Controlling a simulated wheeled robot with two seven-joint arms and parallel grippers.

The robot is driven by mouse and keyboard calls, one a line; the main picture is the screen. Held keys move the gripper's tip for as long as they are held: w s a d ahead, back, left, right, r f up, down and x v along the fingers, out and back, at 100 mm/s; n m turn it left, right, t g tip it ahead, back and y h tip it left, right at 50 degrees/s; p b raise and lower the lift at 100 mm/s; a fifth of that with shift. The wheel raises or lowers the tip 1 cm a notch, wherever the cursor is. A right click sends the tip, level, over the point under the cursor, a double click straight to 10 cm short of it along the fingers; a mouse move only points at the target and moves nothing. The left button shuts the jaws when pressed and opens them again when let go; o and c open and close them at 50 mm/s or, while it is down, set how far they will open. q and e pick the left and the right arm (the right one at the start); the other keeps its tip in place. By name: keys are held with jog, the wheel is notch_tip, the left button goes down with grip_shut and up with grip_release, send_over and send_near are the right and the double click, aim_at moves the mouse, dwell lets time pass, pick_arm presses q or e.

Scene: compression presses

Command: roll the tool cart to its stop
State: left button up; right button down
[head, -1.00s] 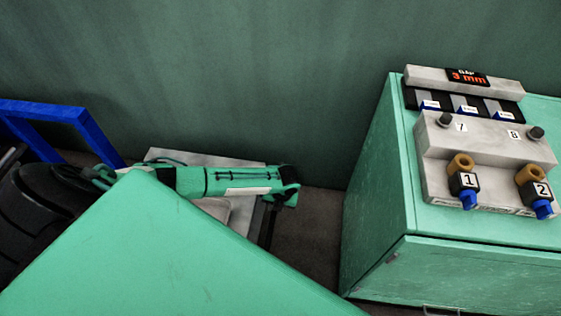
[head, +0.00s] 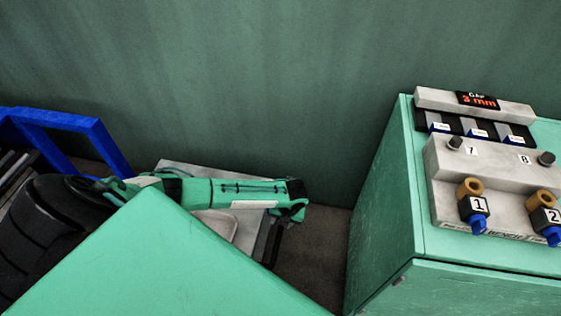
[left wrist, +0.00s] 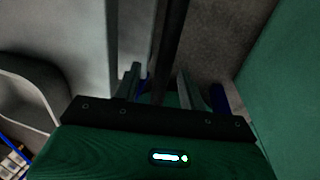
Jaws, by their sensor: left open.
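A low light-grey cart-like piece with a flat top (head: 214,228) stands by the wall in the head view, partly hidden by my left arm. I take it for the tool cart. A dark bar (head: 272,242) runs along its right side. My left gripper (head: 292,213) is over this right side, small and partly hidden there. In the left wrist view the open fingers of my left gripper (left wrist: 158,78) point at a dark bar (left wrist: 170,40), which passes between them in the picture. I cannot tell whether they touch it. My right gripper is out of view.
A green cabinet (head: 384,215) stands at the right with a grey fixture (head: 480,165) on top, carrying numbered knobs and a "3 mm" display (head: 477,99). A blue frame (head: 65,120) is at the left. Dark floor (head: 318,245) is free between cart and cabinet.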

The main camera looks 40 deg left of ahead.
pick_arm(q)
notch_tip(320, 180, up, 12)
jog(key=d+p, duration=0.1)
jog(key=d, duration=0.1)
jog(key=shift+w, duration=0.45)
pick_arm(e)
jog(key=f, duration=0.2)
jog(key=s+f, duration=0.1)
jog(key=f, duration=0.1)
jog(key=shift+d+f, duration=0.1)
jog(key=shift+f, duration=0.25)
pick_arm(q)
jog(key=shift+d+f, duration=0.1)
